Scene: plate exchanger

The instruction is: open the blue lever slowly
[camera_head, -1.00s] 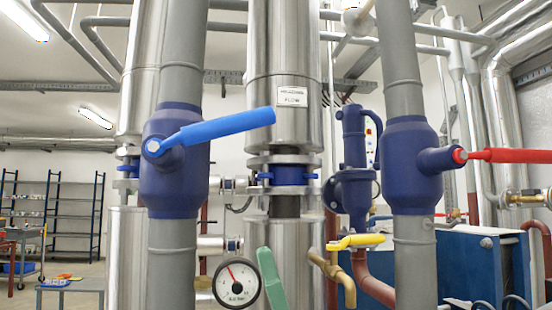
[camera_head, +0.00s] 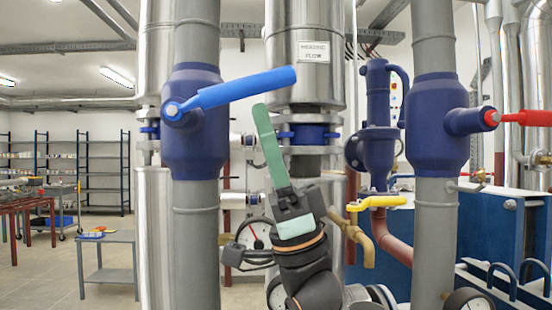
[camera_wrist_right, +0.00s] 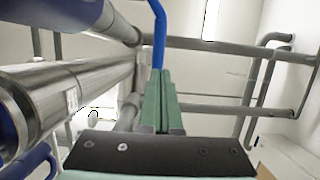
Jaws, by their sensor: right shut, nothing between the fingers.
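The blue lever (camera_head: 235,89) sticks out to the right and slightly up from the blue valve body (camera_head: 195,140) on the left grey pipe. My right gripper (camera_head: 261,108) points up just below the lever's outer half. Its green fingers are closed together with nothing between them, and a small gap to the lever shows in the head view. In the right wrist view the lever (camera_wrist_right: 159,35) rises beyond the fingertips (camera_wrist_right: 160,75); whether they touch cannot be told there. My left gripper is not in view.
A red lever (camera_head: 525,117) sits on the right valve (camera_head: 437,120). A yellow lever (camera_head: 383,202) is low between the pipes. A large steel column (camera_head: 305,75) stands behind the blue lever. A gauge (camera_head: 254,234) is partly hidden by my right arm.

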